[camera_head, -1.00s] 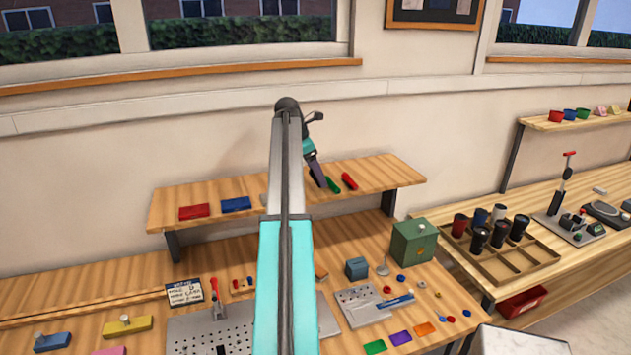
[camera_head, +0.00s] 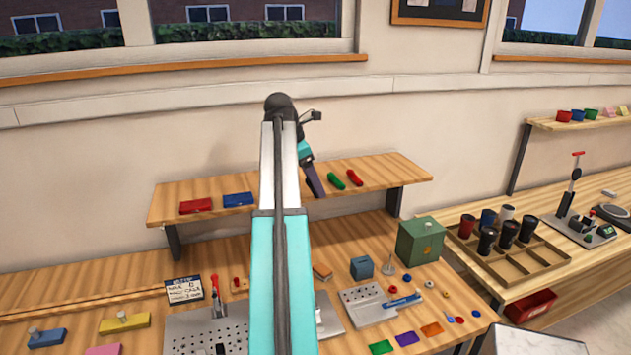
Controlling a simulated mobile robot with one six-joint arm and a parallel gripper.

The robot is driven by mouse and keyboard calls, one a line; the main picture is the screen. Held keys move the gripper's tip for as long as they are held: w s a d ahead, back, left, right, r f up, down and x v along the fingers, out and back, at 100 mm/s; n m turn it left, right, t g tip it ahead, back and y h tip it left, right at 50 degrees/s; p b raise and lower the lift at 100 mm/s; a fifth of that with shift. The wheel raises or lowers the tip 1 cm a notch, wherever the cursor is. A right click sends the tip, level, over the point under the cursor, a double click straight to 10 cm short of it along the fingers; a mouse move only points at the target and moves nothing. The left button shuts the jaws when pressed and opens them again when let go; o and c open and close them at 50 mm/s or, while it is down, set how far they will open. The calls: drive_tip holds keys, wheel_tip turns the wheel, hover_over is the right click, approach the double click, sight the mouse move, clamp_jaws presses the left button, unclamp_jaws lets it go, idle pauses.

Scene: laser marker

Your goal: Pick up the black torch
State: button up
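I cannot make out a black torch as a separate thing. A green torch (camera_head: 337,181) and a red torch (camera_head: 355,177) lie on the raised wooden shelf (camera_head: 395,176) against the wall. My gripper (camera_head: 316,190) points down at this shelf, just left of the green torch and apart from it. It looks dark and narrow, and I cannot tell whether its fingers are apart or hold anything. My arm hides the shelf to the left of the gripper.
A red case (camera_head: 195,206) and a blue case (camera_head: 238,199) lie on the shelf's left part. Below, the workbench carries a green box (camera_head: 420,241) and many small parts. A wooden tray (camera_head: 463,250) with several cups stands at right. The wall is close behind the shelf.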

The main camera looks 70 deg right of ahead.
drive_tip(key=shift+s+a+r+b, duration=0.1)
drive_tip(key=shift+s+a+b, duration=0.1)
drive_tip(key=shift+a, duration=0.6)
drive_tip(key=shift+s+a+r+b, duration=0.1)
drive_tip(key=shift+a+b, duration=0.05)
drive_tip(key=shift+a, duration=0.65)
